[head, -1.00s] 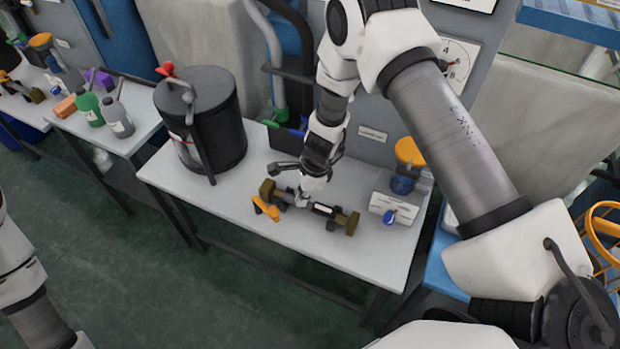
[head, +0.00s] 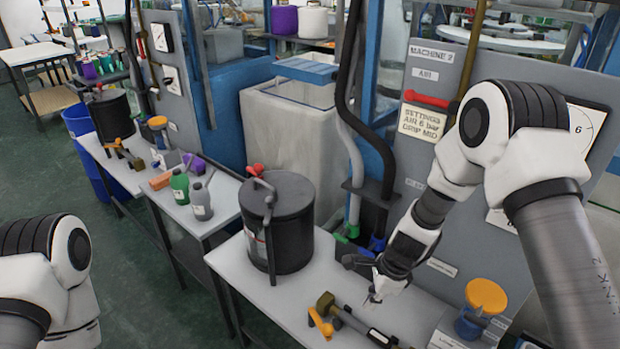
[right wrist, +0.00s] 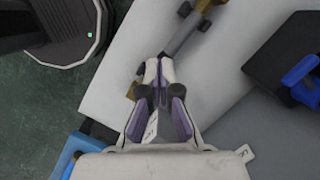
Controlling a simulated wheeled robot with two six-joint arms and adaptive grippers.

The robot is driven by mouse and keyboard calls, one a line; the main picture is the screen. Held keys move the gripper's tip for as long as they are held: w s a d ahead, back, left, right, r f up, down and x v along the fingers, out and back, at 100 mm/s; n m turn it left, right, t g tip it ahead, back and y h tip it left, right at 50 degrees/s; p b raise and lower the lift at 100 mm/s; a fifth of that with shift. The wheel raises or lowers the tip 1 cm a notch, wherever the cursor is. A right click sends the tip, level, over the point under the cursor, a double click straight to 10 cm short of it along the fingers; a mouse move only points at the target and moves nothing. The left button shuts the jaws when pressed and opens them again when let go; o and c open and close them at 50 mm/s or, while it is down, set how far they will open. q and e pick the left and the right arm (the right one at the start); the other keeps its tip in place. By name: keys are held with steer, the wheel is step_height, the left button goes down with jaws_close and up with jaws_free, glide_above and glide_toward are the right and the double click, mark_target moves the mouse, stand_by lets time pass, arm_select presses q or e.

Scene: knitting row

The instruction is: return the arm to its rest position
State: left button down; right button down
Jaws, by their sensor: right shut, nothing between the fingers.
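My right arm reaches down over the near white table (head: 290,310) from the right. Its gripper (head: 372,296) is shut and empty, above the olive and grey tool (head: 360,327) lying on that table. In the right wrist view the gripper's fingers (right wrist: 157,80) are closed together, and the tool (right wrist: 188,32) shows beyond them, partly covered by the fingers. Of my left arm only white and dark links show at the left edge of the head view; its gripper is outside the picture.
A black drum (head: 282,225) with a red-topped handle stands left of the gripper. A blue jar with a yellow lid (head: 486,294) is at the right. Machine 2's grey panel (head: 430,80) rises behind. Bottles (head: 199,200) stand on another table. Green floor at left is free.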

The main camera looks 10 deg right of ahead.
steer(key=s+f+n+h, duration=0.1)
steer(key=s+f+n, duration=0.3)
steer(key=s+n, duration=0.2)
steer(key=s+d+f+n+h, duration=0.1)
steer(key=s+f+n, duration=0.3)
steer(key=s+n, duration=0.3)
steer(key=s+f+n, duration=0.4)
steer(key=s+n, duration=0.3)
steer(key=s, duration=0.6)
steer(key=shift+d+g+h, duration=0.15)
steer(key=shift+g+h, duration=0.15)
steer(key=shift+h, duration=0.1)
steer(key=shift+w, duration=0.1)
